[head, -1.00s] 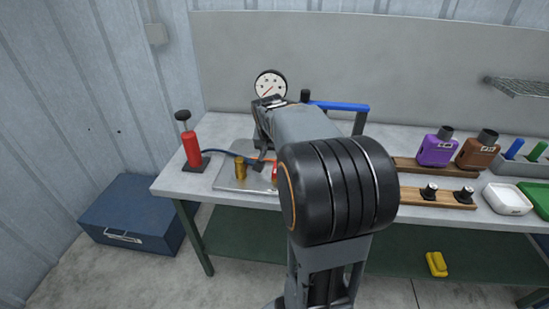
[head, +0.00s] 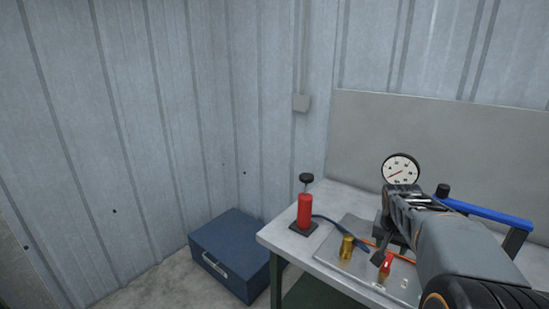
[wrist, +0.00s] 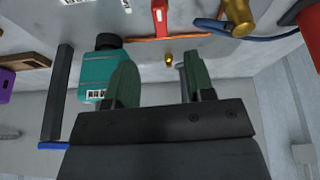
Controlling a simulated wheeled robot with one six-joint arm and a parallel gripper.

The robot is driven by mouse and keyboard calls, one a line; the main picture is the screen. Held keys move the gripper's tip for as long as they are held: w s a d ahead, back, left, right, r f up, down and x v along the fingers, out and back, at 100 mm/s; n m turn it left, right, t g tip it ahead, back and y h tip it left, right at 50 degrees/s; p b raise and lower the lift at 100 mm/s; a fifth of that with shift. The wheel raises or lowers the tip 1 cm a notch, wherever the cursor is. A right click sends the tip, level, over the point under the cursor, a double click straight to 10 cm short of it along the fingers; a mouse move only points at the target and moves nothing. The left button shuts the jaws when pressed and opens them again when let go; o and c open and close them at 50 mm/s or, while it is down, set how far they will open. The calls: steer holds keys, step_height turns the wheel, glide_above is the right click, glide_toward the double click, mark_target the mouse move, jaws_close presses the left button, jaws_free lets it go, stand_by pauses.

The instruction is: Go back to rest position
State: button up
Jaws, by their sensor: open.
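My gripper (wrist: 158,80) is open in the wrist view, its two green-grey fingers apart with nothing held between them. In the head view my arm reaches from the lower right over the bench, towards the gauge. The fingertips are hard to make out there.
A round gauge (head: 401,170), red pump (head: 305,211), brass cylinder (head: 347,247) and red fitting (head: 386,265) stand around a metal plate (head: 355,268). A blue-topped frame (head: 485,212) is at the right. A blue toolbox (head: 232,256) sits on the floor left of the bench (head: 335,200).

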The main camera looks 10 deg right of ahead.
steer(key=s+a+f+n+y+p, duration=0.1)
steer(key=s+a+n, duration=0.3)
steer(key=a, duration=0.5)
steer(key=s+a+n+y+p, duration=0.1)
steer(key=s+a+n, duration=0.3)
steer(key=s+a, duration=0.5)
steer(key=shift+s+a+f+t+y, duration=0.3)
steer(key=shift+a+f+y, duration=0.1)
steer(key=shift+a+y, duration=0.25)
